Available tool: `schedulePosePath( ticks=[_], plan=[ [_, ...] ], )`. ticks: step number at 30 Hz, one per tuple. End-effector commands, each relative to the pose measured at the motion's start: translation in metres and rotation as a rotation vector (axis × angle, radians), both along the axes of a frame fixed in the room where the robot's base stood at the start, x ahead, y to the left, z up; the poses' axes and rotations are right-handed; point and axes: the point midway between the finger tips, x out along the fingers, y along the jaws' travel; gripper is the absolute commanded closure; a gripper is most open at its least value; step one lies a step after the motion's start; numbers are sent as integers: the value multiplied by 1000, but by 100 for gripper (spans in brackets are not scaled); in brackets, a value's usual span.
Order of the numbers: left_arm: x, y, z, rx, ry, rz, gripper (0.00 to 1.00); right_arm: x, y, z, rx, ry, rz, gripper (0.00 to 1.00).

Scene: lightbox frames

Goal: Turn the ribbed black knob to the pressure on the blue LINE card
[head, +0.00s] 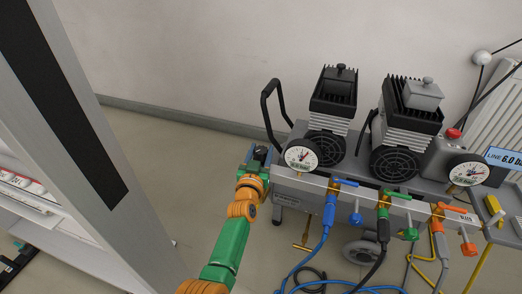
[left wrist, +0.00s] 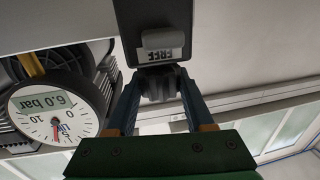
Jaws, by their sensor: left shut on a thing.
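The ribbed black knob (left wrist: 158,84) sits below a dark block in the left wrist view, between the fingers of my left gripper (left wrist: 160,100), which is shut on it. In the head view my left gripper (head: 259,156) is at the left end of the compressor's grey rail, and the knob is mostly hidden there. A round white gauge (head: 302,156) stands just right of it. In the left wrist view this gauge (left wrist: 55,112) appears upside down, with a red needle and a display reading 6.0 bar. The blue LINE card (head: 504,160) reads 6.0, cut off at the right edge.
A grey tab marked FREE (left wrist: 163,45) is on the block by the knob. A second gauge (head: 468,170) stands at the right. Blue, green and orange valves (head: 384,199) with hoses hang along the rail. A grey post (head: 75,110) stands at the left.

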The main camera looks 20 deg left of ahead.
Motion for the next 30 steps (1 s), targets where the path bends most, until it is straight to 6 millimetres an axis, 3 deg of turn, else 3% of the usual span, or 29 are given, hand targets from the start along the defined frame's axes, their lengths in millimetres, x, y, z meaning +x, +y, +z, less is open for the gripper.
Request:
schedulePosePath(
  ticks=[16, 17, 20, 30],
  plan=[
    [0, 0, -1, -1, 2, 5, 100, 0, 0, -3, 0, 1, 0, 50],
    [0, 0, -1, -1, 2, 5, 45, 0, 0, -3, 0, 1, 0, 50],
    [0, 0, -1, -1, 2, 5, 18, 0, 0, -3, 0, 1, 0, 50],
    [-1, 0, 0, 0, 1, 6, 17, 0, 0, -1, 0, -3, 0, 50]
  ],
)
